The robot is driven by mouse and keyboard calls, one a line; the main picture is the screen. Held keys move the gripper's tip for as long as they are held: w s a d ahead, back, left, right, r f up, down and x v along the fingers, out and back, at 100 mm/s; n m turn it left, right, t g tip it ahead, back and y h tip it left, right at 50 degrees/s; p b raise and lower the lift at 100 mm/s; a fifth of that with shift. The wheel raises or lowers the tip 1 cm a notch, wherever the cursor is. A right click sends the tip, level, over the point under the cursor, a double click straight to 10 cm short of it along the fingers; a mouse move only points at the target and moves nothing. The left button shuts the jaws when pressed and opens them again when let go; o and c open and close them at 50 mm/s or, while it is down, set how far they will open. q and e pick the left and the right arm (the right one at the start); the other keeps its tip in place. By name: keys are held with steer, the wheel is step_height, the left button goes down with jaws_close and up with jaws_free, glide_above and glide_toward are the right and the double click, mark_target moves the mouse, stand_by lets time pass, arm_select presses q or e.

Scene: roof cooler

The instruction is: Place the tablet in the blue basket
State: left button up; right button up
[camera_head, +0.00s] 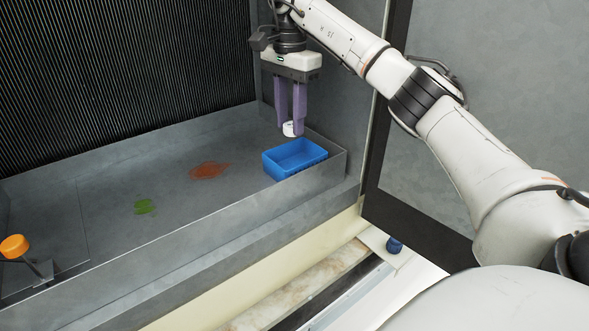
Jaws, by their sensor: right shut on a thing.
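My right gripper (291,126) points down at the upper middle of the head view, with its two purple fingers shut on a small white tablet (289,129). The blue basket (295,158) is open-topped and stands at the right end of the grey tray. The tablet is above the basket's back edge in the picture and looks clear of it. Whether it is directly over the opening I cannot tell. My left gripper is not in view.
The grey metal tray (110,215) has low walls and bears an orange stain (208,171) and a green stain (145,206). An orange knob (14,246) stands at the left. A dark-framed panel (415,225) is on the right, behind my arm. A ribbed dark panel (120,80) closes the back.

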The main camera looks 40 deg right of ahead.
steer(key=n, duration=0.3)
steer(key=shift+s+d, duration=0.1)
steer(key=shift+d, duration=0.3)
steer(key=shift+f+n, duration=0.35)
steer(key=shift+n, duration=0.05)
step_height(320, 180, down, 9)
steer(key=shift+f, duration=0.15)
steer(key=shift+f, duration=0.2)
steer(key=o, duration=0.7)
steer(key=shift+o, duration=0.2)
step_height(320, 180, up, 12)
steer(key=shift+r, duration=0.2)
